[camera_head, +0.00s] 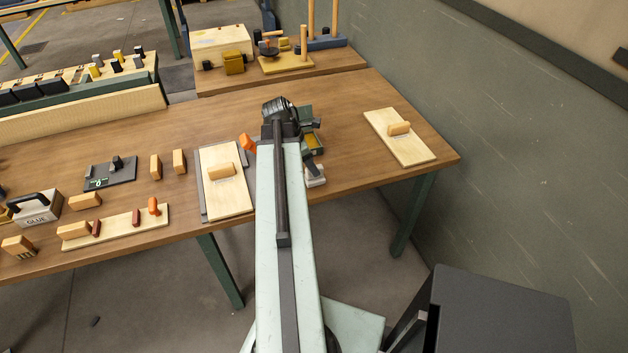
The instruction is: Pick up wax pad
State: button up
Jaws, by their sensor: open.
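No thing in view can be made out for certain as the wax pad. Small candidates are a pale block (315,176) just right of my arm and tan blocks on boards: one on the middle board (221,171) and one on the right board (400,128). My gripper (280,106) is the dark end of my arm, reaching over the middle of the wooden table (350,100). Its fingertips are hard to make out, and nothing shows held in it. My arm hides the part of the table beneath it.
A green tool or tin (312,141) stands close right of my arm, an orange piece (248,143) close left. A white box with a black handle (37,208) is far left. A pale chest (222,46) stands behind. A green wall (500,130) bounds the right.

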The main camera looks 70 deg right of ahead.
jog(key=b+x, duration=0.2)
jog(key=x, duration=0.1)
jog(key=shift+f, duration=0.35)
jog(key=shift+r, duration=0.2)
grip_shut()
notch_tip(320, 180, up, 10)
jog(key=p, duration=1)
jog(key=shift+r, duration=0.15)
